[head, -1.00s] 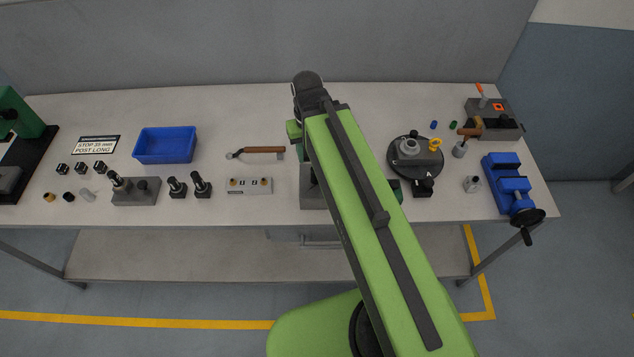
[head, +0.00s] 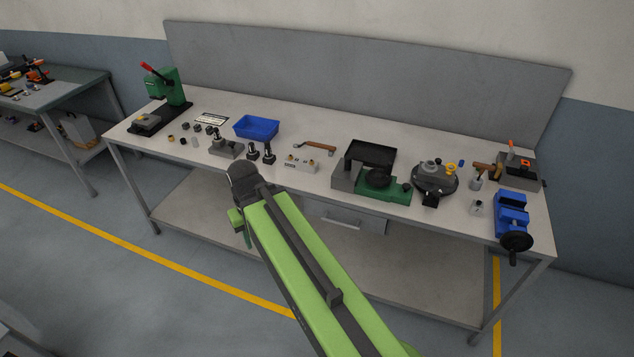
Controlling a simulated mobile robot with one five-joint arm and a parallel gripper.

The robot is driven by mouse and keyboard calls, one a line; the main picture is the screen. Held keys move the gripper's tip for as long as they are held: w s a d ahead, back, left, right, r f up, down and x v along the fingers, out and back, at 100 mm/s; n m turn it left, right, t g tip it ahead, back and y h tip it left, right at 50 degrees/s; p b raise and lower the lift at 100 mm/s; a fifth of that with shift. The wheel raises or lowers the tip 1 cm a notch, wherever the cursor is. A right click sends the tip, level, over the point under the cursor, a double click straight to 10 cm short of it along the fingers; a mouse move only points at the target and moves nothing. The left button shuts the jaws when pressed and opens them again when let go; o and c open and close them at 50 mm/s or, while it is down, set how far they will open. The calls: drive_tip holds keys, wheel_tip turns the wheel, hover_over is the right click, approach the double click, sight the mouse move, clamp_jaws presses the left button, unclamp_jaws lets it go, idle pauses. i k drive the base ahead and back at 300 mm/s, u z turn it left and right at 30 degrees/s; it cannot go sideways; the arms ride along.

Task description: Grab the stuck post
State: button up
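Several dark upright posts stand on the left half of the bench: one in a grey block (head: 224,148), and two loose black ones (head: 252,151) and (head: 269,153) to its right. I cannot tell which post is the stuck one. My gripper (head: 241,220) is at the far end of my green arm, in front of the bench's front edge and left of its middle. It is apart from the posts. Its fingers are mostly hidden by the wrist, so I cannot see whether they are open or shut.
A blue tray (head: 256,128), a green press (head: 165,90) and a wooden-handled tool (head: 318,146) are on the bench. A green-based machine (head: 382,192), a round fixture (head: 434,180) and a blue vise (head: 511,214) stand to the right. Floor is open before the bench.

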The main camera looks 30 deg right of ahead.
sight(347, 158)
drive_tip(key=z, duration=6)
drive_tip(key=k, duration=1.35)
drive_tip(key=z, duration=5.9)
